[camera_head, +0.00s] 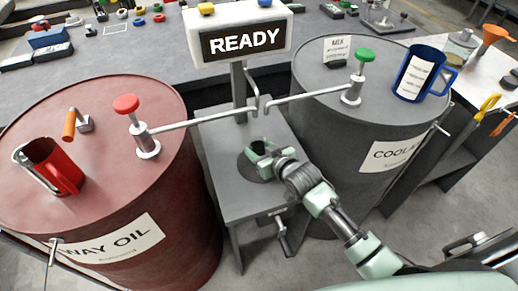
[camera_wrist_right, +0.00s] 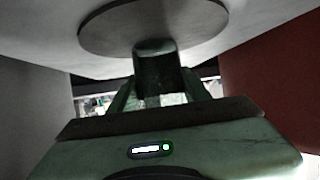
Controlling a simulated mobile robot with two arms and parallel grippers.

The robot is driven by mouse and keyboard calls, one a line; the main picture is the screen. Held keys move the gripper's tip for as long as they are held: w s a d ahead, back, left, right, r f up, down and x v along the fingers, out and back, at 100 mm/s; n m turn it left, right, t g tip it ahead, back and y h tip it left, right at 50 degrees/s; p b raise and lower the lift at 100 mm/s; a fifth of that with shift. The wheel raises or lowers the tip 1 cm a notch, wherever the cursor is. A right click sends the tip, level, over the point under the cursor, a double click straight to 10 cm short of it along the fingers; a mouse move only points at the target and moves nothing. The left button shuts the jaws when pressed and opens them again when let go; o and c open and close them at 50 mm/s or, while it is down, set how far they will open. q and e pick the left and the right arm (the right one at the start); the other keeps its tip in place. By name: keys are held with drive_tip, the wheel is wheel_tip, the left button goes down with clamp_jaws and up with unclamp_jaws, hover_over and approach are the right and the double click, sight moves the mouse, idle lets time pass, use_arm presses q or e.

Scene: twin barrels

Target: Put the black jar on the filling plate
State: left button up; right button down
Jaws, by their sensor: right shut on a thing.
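The black jar (camera_wrist_right: 157,68) is between the fingers of my right gripper (camera_head: 262,151), which is shut on it. In the right wrist view the jar is at the centre, with its end at the edge of the round dark filling plate (camera_wrist_right: 120,25). In the head view the plate (camera_head: 250,168) lies on the grey stand between the barrels, and the gripper is over it. The gripper hides much of the jar (camera_head: 257,147). I cannot tell whether the jar touches the plate. My left gripper is not in view.
A red barrel (camera_head: 165,110) stands at left with a red jug (camera_head: 62,170) on it. A grey barrel (camera_head: 315,105) stands at right with a blue jug (camera_head: 415,72). Two spouts reach over the grey stand (camera_head: 235,205) below the READY sign (camera_head: 243,40).

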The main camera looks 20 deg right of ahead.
drive_tip(key=c, duration=0.7)
unclamp_jaws()
drive_tip(key=shift+f, duration=0.1)
drive_tip(key=shift+r, duration=0.25)
drive_tip(key=p+v, duration=0.1)
drive_tip(key=v, duration=1.1)
drive_tip(key=shift+f, duration=0.1)
